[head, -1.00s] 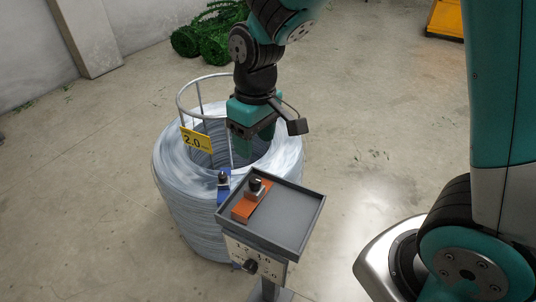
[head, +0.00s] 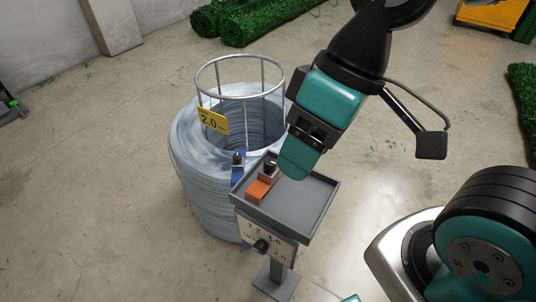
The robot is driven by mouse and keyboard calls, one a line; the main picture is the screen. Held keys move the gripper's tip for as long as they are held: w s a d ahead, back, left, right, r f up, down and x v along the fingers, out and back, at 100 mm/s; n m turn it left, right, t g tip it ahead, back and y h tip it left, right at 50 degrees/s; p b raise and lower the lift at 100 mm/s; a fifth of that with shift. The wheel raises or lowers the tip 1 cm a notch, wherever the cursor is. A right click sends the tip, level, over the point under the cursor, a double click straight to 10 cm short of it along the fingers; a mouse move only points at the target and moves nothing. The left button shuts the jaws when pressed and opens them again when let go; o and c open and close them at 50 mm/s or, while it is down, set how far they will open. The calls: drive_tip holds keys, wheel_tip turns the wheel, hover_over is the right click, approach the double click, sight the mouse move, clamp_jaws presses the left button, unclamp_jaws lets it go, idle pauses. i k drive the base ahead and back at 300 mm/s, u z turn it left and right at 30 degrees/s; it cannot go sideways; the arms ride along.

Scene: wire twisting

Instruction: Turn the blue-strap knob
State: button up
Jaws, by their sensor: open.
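The blue strap (head: 238,175) lies against the side of the wire coil, just left of the tray, with a dark knob (head: 238,159) on its top. My gripper (head: 296,160) is open and empty, pointing down above the tray. It is to the right of the blue-strap knob and apart from it. One teal finger shows clearly; the other is mostly hidden. An orange strap (head: 258,191) with its own dark knob (head: 270,166) sits at the tray's left side, close to my gripper in the picture.
The grey tray (head: 300,215) stands on a post with a marked panel (head: 265,238) and a dark dial. The wire coil (head: 200,190) holds a metal ring frame (head: 240,62) with a yellow "2.0" tag (head: 213,120). Green rolls (head: 255,20) lie behind.

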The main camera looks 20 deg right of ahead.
sight(237, 157)
drive_tip(key=k, duration=1.3)
drive_tip(key=u, duration=0.55)
drive_tip(key=i, duration=0.6)
drive_tip(key=u, duration=0.55)
drive_tip(key=i, duration=1.35)
drive_tip(key=z, duration=0.65)
